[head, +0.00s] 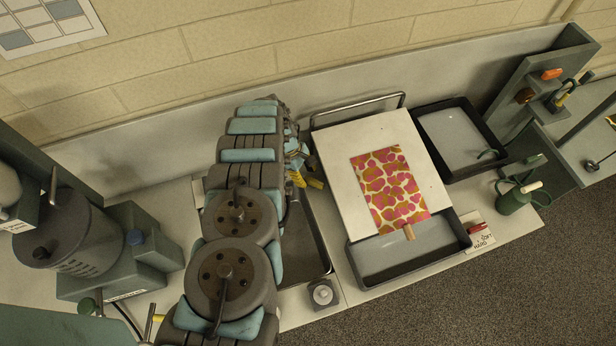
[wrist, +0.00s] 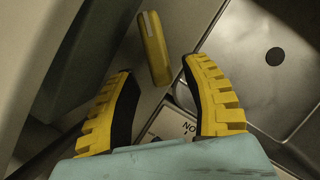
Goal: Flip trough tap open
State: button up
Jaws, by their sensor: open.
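In the wrist view a yellow lever-like bar (wrist: 155,47), which looks like the tap handle, stands just beyond and between my fingertips. My gripper (wrist: 158,68) is open, with yellow ribbed fingers and dark pads on either side, and nothing is held. A gap shows between the bar and both fingers. A grey trough (wrist: 250,85) with a dark round hole lies to the right. In the head view my gripper (head: 306,181) is small and partly hidden by my arm, above the back of a dark trough (head: 305,240). The tap's body is hidden there.
In the wrist view a printed card (wrist: 172,122) lies behind the right finger. In the head view a white board (head: 340,150) with a patterned sheet (head: 390,185) rests over a tray (head: 405,262) to the right. A wall ledge (head: 150,130) runs behind.

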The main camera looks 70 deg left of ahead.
jog(key=shift+w+d+f, duration=0.15)
jog(key=shift+d+f, duration=0.2)
jog(key=shift+f, duration=0.3)
grip_shut()
